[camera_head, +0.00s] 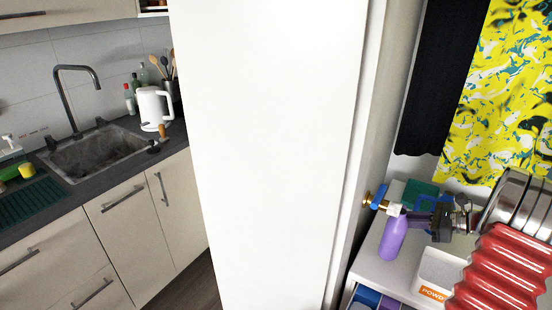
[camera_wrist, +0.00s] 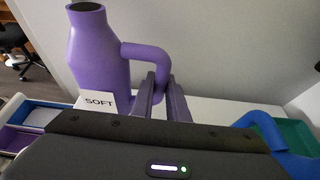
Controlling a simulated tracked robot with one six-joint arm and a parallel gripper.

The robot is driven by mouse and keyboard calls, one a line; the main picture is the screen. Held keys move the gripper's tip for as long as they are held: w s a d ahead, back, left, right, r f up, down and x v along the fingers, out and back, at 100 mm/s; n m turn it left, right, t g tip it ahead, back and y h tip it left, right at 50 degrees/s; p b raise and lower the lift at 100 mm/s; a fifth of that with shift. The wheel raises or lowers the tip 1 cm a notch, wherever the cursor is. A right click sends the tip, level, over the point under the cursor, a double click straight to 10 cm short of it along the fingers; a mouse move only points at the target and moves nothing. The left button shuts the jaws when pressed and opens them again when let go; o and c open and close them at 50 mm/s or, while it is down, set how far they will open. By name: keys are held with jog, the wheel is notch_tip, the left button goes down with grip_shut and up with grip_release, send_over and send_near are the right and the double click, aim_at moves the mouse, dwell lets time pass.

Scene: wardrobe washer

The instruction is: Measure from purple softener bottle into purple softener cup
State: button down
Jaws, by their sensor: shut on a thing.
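The purple softener bottle (camera_head: 392,240) stands roughly upright at the right in the head view. In the wrist view, the bottle (camera_wrist: 90,45) shows a dark open mouth, a side handle and a white label reading "SOFT". My gripper (camera_head: 408,222) is at the bottle's upper part. In the wrist view, the fingers of my gripper (camera_wrist: 162,88) are shut on the handle. I cannot tell whether the base of the bottle touches the white top. I cannot clearly make out the purple softener cup in either view.
A white box marked "POWD" (camera_head: 435,275) stands right of the bottle. A drawer with blue and purple compartments (camera_head: 368,296) is in front. A blue-handled brass tap (camera_head: 378,198) and a green container (camera_head: 420,193) are behind. A tall white panel (camera_head: 265,150) stands left.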

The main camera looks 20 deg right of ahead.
jog(key=shift+f, duration=1.75)
jog(key=shift+a+r, duration=0.1)
jog(key=shift+a, duration=0.1)
